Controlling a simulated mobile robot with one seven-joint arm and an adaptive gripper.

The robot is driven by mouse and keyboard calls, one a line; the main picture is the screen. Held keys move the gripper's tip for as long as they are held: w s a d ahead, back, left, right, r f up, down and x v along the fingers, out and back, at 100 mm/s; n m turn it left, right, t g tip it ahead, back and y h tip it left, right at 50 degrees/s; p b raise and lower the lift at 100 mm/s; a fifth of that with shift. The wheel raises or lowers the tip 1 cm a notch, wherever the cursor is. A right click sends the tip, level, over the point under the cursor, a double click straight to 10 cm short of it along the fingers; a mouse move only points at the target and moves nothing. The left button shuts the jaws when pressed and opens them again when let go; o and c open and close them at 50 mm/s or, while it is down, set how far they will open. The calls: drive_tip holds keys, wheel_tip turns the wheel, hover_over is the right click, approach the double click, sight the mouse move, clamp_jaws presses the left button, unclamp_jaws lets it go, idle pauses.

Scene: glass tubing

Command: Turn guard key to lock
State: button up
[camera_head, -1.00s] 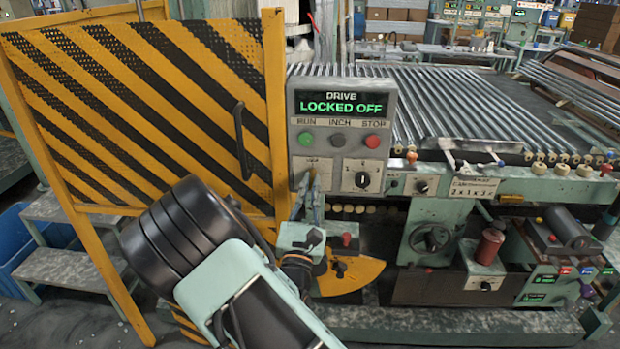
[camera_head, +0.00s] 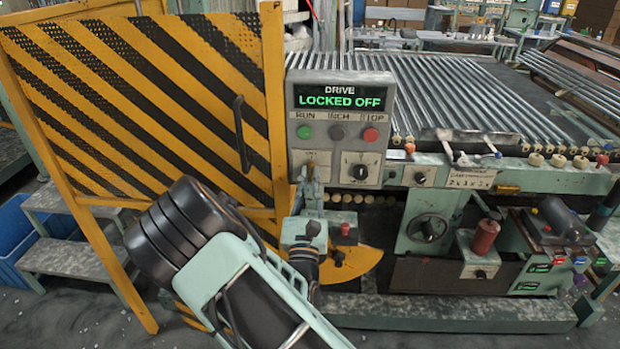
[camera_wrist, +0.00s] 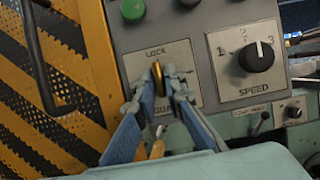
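The guard key (camera_wrist: 158,80) is a small brass key on a pale plate (camera_wrist: 184,58), marked LOCK above and GUARD below, on the grey control panel (camera_wrist: 207,22). It stands about upright, its top toward the LOCK word. My gripper (camera_wrist: 158,84) has its grey fingertips on either side of the key and looks shut on it. In the head view, my gripper (camera_head: 309,172) reaches up to the lower left of the panel (camera_head: 382,136) and hides the key. The drive display (camera_head: 341,98) reads LOCKED OFF in green.
A yellow-and-black striped guard door (camera_head: 130,100) with a dark handle (camera_head: 242,135) stands close at left. The speed knob (camera_wrist: 256,56) is right of the key plate. RUN (camera_head: 305,132), INCH (camera_head: 337,132) and STOP (camera_head: 370,134) buttons sit above. Glass tubes (camera_head: 450,85) lie behind.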

drive_tip(key=shift+o, duration=1.3)
drive_tip(key=shift+s, duration=0.1)
drive_tip(key=v, duration=1.2)
